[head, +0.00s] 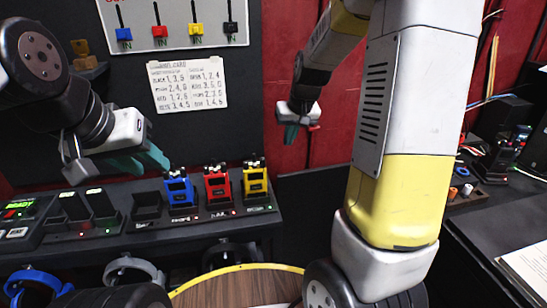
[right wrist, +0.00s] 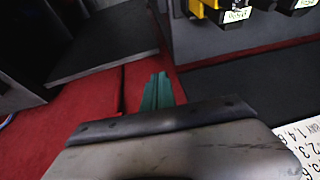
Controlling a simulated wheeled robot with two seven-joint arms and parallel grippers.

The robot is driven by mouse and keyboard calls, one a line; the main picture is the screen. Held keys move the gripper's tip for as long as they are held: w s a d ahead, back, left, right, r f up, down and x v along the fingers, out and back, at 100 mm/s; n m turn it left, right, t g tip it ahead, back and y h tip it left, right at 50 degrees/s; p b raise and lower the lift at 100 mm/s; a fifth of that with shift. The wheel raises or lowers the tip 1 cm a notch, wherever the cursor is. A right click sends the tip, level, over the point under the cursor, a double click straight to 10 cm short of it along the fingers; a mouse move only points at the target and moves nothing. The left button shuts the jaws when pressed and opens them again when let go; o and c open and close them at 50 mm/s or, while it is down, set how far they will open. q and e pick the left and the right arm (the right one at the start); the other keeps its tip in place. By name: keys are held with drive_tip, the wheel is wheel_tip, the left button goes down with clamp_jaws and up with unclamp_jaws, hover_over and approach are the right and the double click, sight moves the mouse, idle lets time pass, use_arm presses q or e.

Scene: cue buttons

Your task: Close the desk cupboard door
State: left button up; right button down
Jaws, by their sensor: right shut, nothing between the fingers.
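I cannot clearly make out the desk cupboard door in either view. A dark panel (head: 308,205) stands right of the button console in the head view, partly hidden by my right arm; I cannot tell whether it is the door. My right gripper (head: 291,133) is in front of the red wall, above that panel. Its teal fingers (right wrist: 157,92) are together and empty in the right wrist view. My left gripper (head: 145,160) hangs above the left part of the console, with teal fingers pointing right; I cannot tell how far apart they are.
The console (head: 150,228) carries a blue unit (head: 179,190), a red unit (head: 217,186) and a yellow unit (head: 255,181). A number card (head: 188,85) hangs on the dark board behind. A dark desk (head: 490,225) with electronics and paper is at right.

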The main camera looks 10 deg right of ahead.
drive_tip(key=shift+h, duration=0.4)
drive_tip(key=x, duration=0.6)
drive_tip(key=w+d+x, duration=0.1)
drive_tip(key=x, duration=0.5)
drive_tip(key=d+x, duration=0.1)
drive_tip(key=x, duration=0.5)
drive_tip(key=shift+w, duration=0.45)
